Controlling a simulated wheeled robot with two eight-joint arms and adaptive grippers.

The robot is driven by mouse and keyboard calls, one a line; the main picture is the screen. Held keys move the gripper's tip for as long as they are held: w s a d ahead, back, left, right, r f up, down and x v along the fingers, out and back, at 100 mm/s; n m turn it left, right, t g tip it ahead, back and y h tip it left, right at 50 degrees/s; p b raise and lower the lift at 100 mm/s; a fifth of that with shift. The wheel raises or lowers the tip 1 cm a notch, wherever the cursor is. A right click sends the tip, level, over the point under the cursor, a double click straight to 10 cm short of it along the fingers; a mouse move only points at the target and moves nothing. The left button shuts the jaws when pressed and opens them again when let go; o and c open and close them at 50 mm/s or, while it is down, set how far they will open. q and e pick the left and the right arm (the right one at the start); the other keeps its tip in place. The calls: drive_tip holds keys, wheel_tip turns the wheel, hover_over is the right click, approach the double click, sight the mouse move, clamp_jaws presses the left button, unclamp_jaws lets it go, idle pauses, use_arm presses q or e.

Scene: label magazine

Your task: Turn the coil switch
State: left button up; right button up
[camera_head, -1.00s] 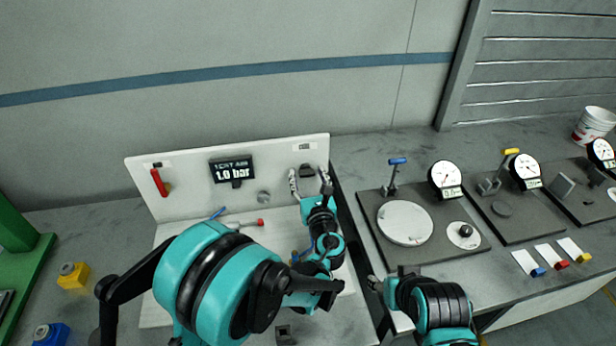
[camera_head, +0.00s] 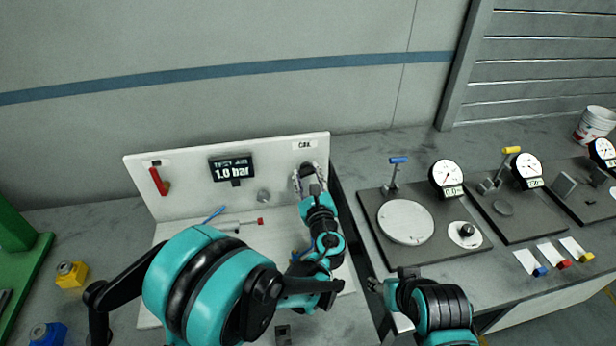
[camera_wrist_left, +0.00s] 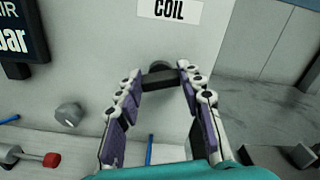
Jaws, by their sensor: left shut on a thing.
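The coil switch (camera_head: 306,169) is a dark knob on the upright white panel (camera_head: 270,160), under a label reading COIL. In the left wrist view the knob (camera_wrist_left: 160,80) sits between the fingertips of my left gripper (camera_wrist_left: 160,72), its dark bar spanning crosswise. My left gripper (camera_head: 309,177) is shut on the switch, its fingers at the two ends of the bar. My right gripper (camera_head: 386,302) hangs low at the bench's front edge, away from the panel; its jaw opening is unclear.
A display (camera_head: 232,170) reading 1.0 bar, a red handle (camera_head: 158,182) and a grey knob (camera_head: 264,196) are on the panel. A red-ended rod (camera_head: 240,224) is in front. Gauge stations stand right, beginning with a dark plate (camera_head: 372,208). Yellow (camera_head: 71,275) and blue (camera_head: 48,334) blocks are left.

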use_arm(q)
drive_tip(key=n, duration=0.4)
drive_tip(key=shift+n+b, duration=0.4)
idle(0.4)
drive_tip(key=o, duration=1.2)
drive_tip(key=shift+a, duration=0.1)
drive_tip(key=shift+c, duration=0.2)
drive_tip(key=s+d, duration=0.2)
drive_tip(key=s, duration=0.9)
drive_tip(key=shift+s+d, duration=0.2)
drive_tip(key=shift+s, duration=0.2)
drive_tip(key=shift+f, duration=0.1)
